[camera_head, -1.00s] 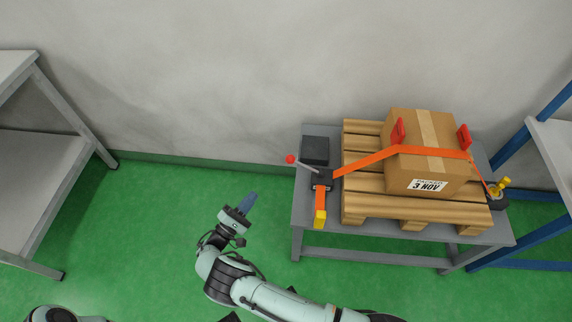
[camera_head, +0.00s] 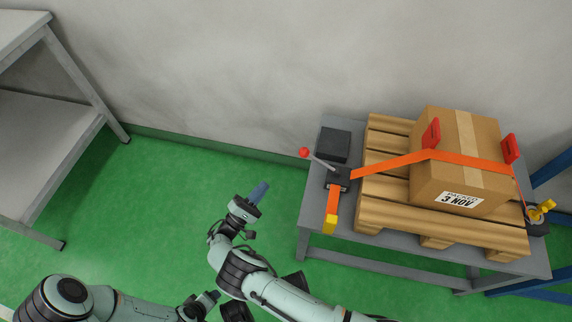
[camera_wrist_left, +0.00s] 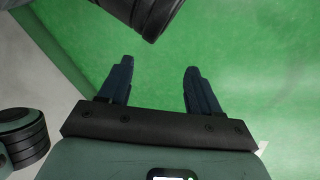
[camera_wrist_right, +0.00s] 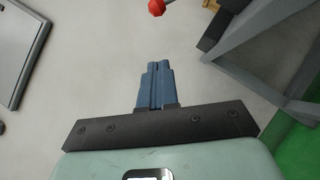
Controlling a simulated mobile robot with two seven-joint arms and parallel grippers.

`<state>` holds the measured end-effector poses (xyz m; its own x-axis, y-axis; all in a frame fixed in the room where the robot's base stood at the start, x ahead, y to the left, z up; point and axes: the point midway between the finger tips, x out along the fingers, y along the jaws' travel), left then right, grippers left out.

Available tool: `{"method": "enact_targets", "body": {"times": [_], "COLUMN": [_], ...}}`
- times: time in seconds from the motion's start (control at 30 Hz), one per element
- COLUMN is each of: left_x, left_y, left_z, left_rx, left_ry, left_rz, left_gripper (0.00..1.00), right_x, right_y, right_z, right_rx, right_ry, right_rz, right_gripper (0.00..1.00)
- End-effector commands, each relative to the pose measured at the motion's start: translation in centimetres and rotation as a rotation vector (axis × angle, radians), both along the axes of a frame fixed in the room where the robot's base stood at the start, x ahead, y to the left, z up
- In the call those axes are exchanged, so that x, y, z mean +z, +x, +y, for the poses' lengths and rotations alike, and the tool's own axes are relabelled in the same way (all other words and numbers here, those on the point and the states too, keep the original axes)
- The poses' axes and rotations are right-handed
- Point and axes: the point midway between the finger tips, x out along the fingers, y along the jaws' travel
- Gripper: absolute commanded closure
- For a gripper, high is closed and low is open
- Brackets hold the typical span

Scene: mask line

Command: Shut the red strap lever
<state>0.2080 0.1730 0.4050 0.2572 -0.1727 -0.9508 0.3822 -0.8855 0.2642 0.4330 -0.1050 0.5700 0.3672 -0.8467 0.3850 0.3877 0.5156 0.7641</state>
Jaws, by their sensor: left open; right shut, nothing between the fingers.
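The strap lever (camera_head: 321,161) is a grey rod with a red ball knob (camera_head: 304,152). It rises up and to the left from a dark ratchet buckle (camera_head: 339,180) at the left end of the table. An orange strap (camera_head: 395,164) runs from the buckle over the cardboard box (camera_head: 458,160). My right gripper (camera_head: 260,188) is shut and empty, to the left of the table and apart from the knob. In the right wrist view its fingers (camera_wrist_right: 158,66) are together, with the red knob (camera_wrist_right: 157,7) at the top edge. My left gripper (camera_wrist_left: 159,68) is open and empty over green floor.
The box sits on a wooden pallet (camera_head: 390,214) on a grey table (camera_head: 312,207). A dark block (camera_head: 334,144) stands behind the buckle. A yellow-handled fitting (camera_head: 541,211) is at the right end. A grey shelf (camera_head: 48,140) stands at the left, with clear floor between.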

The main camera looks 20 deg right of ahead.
Motion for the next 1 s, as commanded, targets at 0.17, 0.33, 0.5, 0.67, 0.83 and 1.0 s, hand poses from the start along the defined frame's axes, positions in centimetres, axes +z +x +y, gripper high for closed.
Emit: {"method": "enact_targets", "body": {"times": [0.17,0.33,0.5,0.67,0.83,1.0], "left_x": [0.3,0.8,1.0,1.9,2.3,2.4], "left_y": [-0.5,-1.1,-1.5,-2.5,-3.3,-3.5], "left_z": [-0.3,-0.6,-0.8,-1.3,-1.7,-1.9], "left_rx": [-0.005,-0.012,-0.017,-0.027,-0.036,-0.039], "left_ry": [-0.006,-0.015,-0.02,-0.033,-0.043,-0.046], "left_rz": [0.012,0.028,0.039,0.065,0.086,0.093], "left_gripper": [0.37,0.37,0.37,0.37,0.37,0.37], "right_x": [0.9,2.2,3.6,5.2,6.1,6.4], "right_y": [0.7,1.9,3.3,3.0,2.4,2.3], "right_z": [-1.6,-4.6,-7.7,-9.7,-10.8,-11.2], "right_rx": [-0.004,-0.006,-0.005,-0.003,-0.002,-0.001], "right_ry": [-0.001,-0.001,0.0,-0.001,0.0,0.001], "right_rz": [-0.001,-0.001,-0.002,0.002,0.001,0.001], "right_gripper": [1.0,1.0,1.0,1.0,1.0,1.0]}}
